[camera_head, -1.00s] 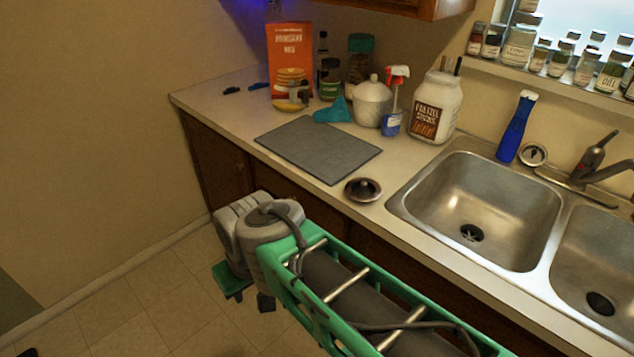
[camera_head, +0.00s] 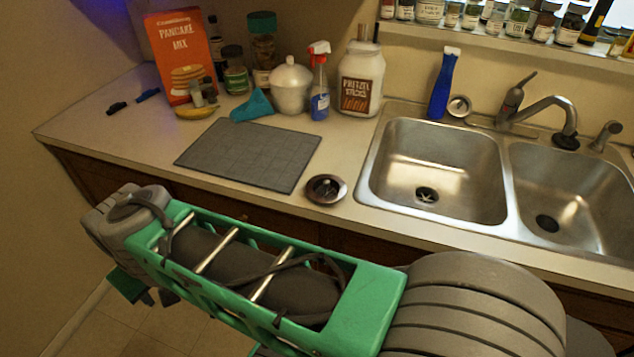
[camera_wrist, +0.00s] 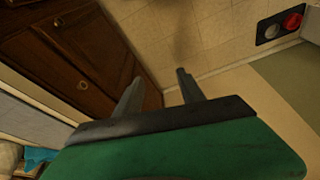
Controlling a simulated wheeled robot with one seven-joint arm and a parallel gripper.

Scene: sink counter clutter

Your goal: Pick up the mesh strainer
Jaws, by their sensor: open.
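A small round metal strainer (camera_head: 325,188) with a dark rim and a central knob lies on the counter between the grey mat and the sink; I take it for the mesh strainer, though its mesh cannot be made out. My gripper (camera_wrist: 158,90) is open and empty, its two dark fingers apart in the wrist view. In the head view my gripper (camera_head: 155,297) is mostly hidden below my wrist, in front of the counter and low to the left of the strainer. The strainer does not show in the wrist view.
A grey mat (camera_head: 250,153) lies left of the strainer; the double sink (camera_head: 432,170) is to the right. A pancake mix box (camera_head: 183,58), white canister (camera_head: 290,85), spray bottle (camera_head: 319,82) and pretzel jar (camera_head: 361,78) stand behind. Cabinet doors (camera_wrist: 75,60) are near my gripper.

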